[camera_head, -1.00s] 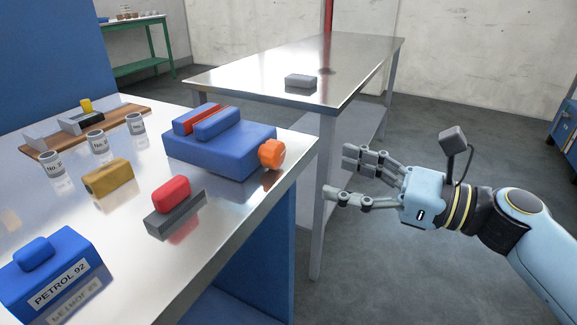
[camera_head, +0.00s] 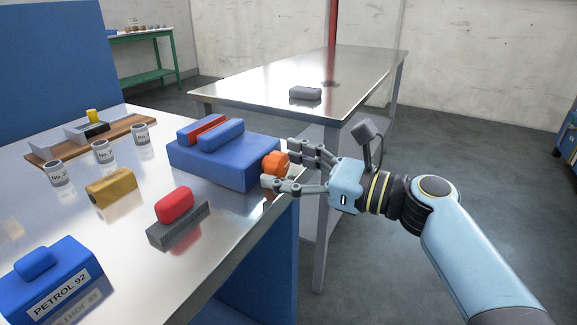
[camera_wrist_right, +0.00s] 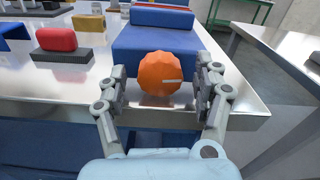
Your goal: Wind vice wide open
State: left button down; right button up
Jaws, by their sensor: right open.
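The blue vice (camera_head: 225,153) sits on the metal bench near its right edge, with a red strip (camera_head: 204,129) between its two upper blue jaws. Its orange knob (camera_head: 275,164) sticks out at the right end. My right gripper (camera_head: 281,169) is open at the knob, with one finger on each side. In the right wrist view the orange knob (camera_wrist_right: 165,74), with a pale mark on its face, lies between the two open fingers (camera_wrist_right: 161,88). Small gaps seem to show beside it; contact cannot be told. My left gripper is not in view.
On the bench (camera_head: 150,262) stand a red-topped grey block (camera_head: 176,219), a brass block (camera_head: 111,187), several labelled cups (camera_head: 102,152) and a blue PETROL 92 box (camera_head: 50,279). A second metal table (camera_head: 280,77) with a grey block (camera_head: 305,93) stands behind.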

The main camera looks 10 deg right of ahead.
jog(key=c, duration=1.1)
jog(key=n+b, duration=0.1)
jog(key=n, duration=0.3)
jog(key=shift+s+f, duration=0.1)
jog(key=shift+c, duration=0.4)
jog(key=o, duration=1.2)
jog(key=v, duration=1.2)
